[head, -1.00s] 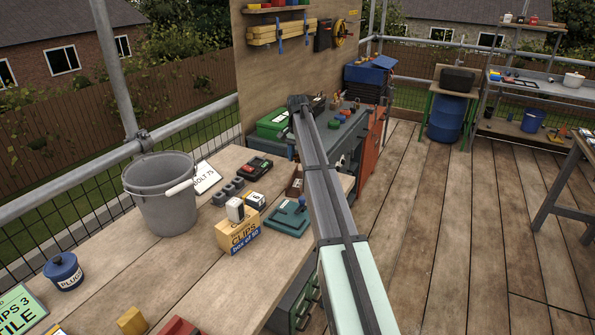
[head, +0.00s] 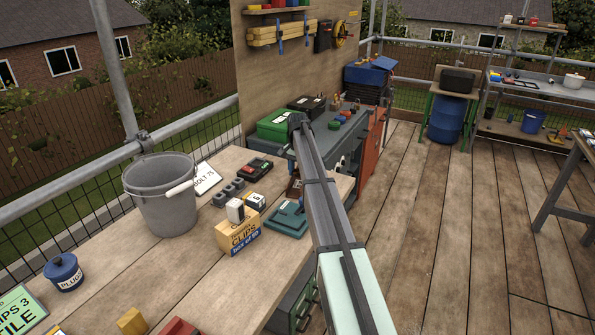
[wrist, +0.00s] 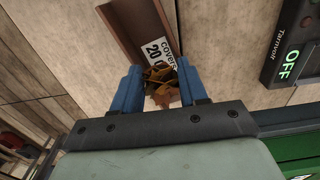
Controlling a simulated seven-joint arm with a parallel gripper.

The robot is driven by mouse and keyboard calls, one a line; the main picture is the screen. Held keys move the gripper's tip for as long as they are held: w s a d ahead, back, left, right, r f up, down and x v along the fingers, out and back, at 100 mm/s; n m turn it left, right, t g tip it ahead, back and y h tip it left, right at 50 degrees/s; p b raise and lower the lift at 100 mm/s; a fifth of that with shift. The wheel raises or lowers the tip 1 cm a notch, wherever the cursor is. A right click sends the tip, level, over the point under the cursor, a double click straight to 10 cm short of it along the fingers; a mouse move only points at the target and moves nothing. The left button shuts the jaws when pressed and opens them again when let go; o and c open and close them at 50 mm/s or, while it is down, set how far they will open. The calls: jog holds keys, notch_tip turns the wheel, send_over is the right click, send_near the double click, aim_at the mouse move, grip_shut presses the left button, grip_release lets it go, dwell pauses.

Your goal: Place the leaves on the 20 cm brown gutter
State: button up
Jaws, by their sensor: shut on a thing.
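In the wrist view, my gripper (wrist: 163,88) has its blue fingers closed on a small clump of orange-brown leaves (wrist: 162,94). The brown gutter (wrist: 132,28) lies just beyond the fingertips, with a white label (wrist: 157,48) reading "20" and "covers". The leaves overlap the label end of the gutter in this view; I cannot tell whether they touch it.
A black device marked OFF (wrist: 290,45) lies right of the gutter in the wrist view.

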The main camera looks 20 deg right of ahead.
jog(key=shift+f, duration=0.4)
jog(key=o, duration=1)
jog(key=shift+s+f, duration=0.1)
notch_tip(320, 180, up, 13)
jog(key=shift+r, duration=0.2)
